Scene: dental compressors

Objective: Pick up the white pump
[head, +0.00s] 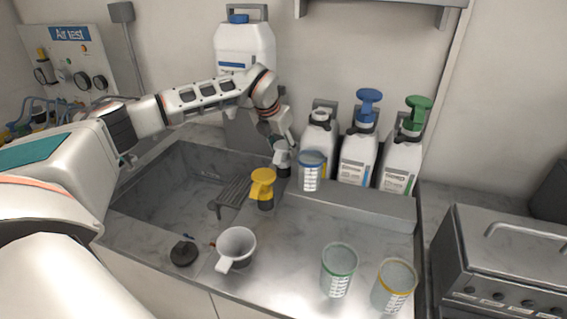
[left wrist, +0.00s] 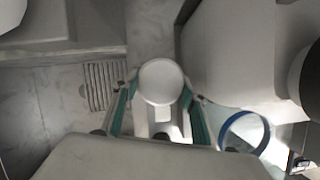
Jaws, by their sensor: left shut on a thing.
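My left gripper (head: 283,160) hangs over the steel counter, left of the white bottle without a pump on top (head: 318,138). In the left wrist view my left gripper (left wrist: 160,88) is shut on the white pump (left wrist: 160,80). The pump's round white top shows between the fingers, with a pale part below it. Whether the pump touches the counter is not clear. My right gripper is in neither view.
A blue-rimmed cup (head: 312,172) stands close right of the gripper. A yellow pump (head: 263,184) is just in front. Bottles with blue (head: 368,105) and green (head: 417,112) pumps stand behind. A white mug (head: 237,246), black cap (head: 183,253), green-rimmed (head: 338,270) and yellow-rimmed (head: 393,286) cups are nearer.

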